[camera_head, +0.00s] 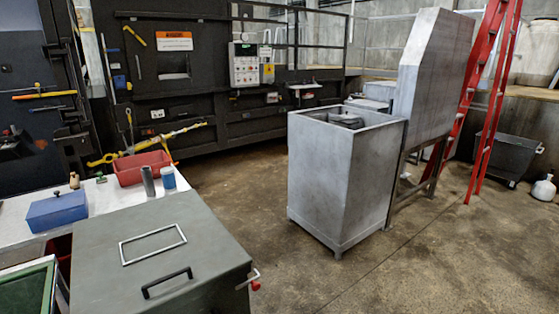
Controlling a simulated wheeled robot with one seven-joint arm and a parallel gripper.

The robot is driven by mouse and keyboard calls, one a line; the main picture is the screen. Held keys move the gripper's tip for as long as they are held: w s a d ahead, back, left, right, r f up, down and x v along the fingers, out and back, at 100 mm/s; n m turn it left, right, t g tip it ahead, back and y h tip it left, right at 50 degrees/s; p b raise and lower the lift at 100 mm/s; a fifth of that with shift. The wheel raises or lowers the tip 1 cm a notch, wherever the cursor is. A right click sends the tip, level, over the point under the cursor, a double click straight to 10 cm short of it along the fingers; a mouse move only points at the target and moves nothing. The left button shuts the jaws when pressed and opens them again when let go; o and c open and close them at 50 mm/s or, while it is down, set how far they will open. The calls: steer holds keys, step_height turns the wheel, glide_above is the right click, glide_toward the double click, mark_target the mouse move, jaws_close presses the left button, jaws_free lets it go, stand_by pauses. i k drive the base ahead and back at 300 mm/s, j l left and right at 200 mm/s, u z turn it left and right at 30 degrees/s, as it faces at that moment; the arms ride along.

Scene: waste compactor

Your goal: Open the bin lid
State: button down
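The bin lid (205,245) is a flat grey-green panel at the bottom left of the head view. It lies level and looks closed on the bin. A black bar handle (167,283) sits near its front edge, and a pale rectangular metal frame (153,244) lies behind the handle. A small metal lever with a red end (253,284) sticks out at the bin's right side. The lower part of the bin is cut off by the picture's bottom edge. My gripper is not in view.
An open metal container (340,185) stands right of centre. A red ladder (488,110) stands farther right. Floor between is clear.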

mark_target(141, 259)
steer(key=i+j, duration=0.25)
steer(key=j, duration=0.15)
steer(key=i+j, duration=0.25)
steer(key=j, duration=0.15)
steer(key=i+j, duration=0.25)
steer(key=j, duration=0.15)
steer(key=j+u, duration=0.05)
